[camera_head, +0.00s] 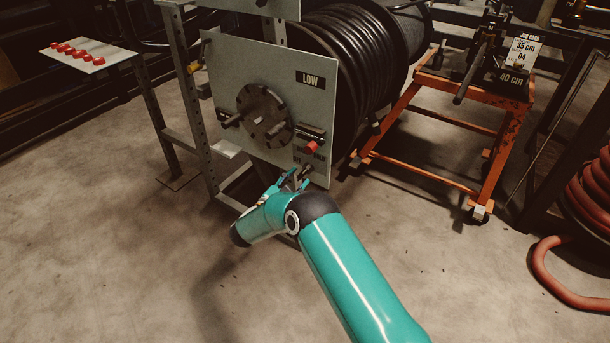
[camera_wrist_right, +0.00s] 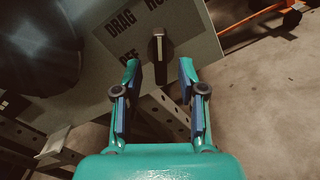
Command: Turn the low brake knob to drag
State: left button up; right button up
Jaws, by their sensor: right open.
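The low brake knob (camera_wrist_right: 157,50) is a dark knob with a pale mark near its top, on a grey panel marked LOW. In the right wrist view it stands upright between the DRAG label (camera_wrist_right: 120,25) and a partly cut-off label at right; the OFF label (camera_wrist_right: 130,57) is at lower left. I cannot tell its exact setting. My right gripper (camera_wrist_right: 158,70) is open, with one finger on each side of the knob's lower end; contact is not clear. In the head view the right gripper (camera_head: 299,178) is at the panel's lower right corner. My left gripper is not in view.
The panel (camera_head: 225,75) also carries a round dark hub (camera_head: 264,115) with a handle and a red-tipped lever (camera_head: 310,148) above the knob. A black hose reel (camera_head: 350,60) stands behind. An orange cart (camera_head: 425,172) is at right. Open floor lies in front.

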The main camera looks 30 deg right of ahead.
aim_at(302, 174)
jog(key=shift+b+x, duration=0.3)
jog(key=shift+x, duration=1.7)
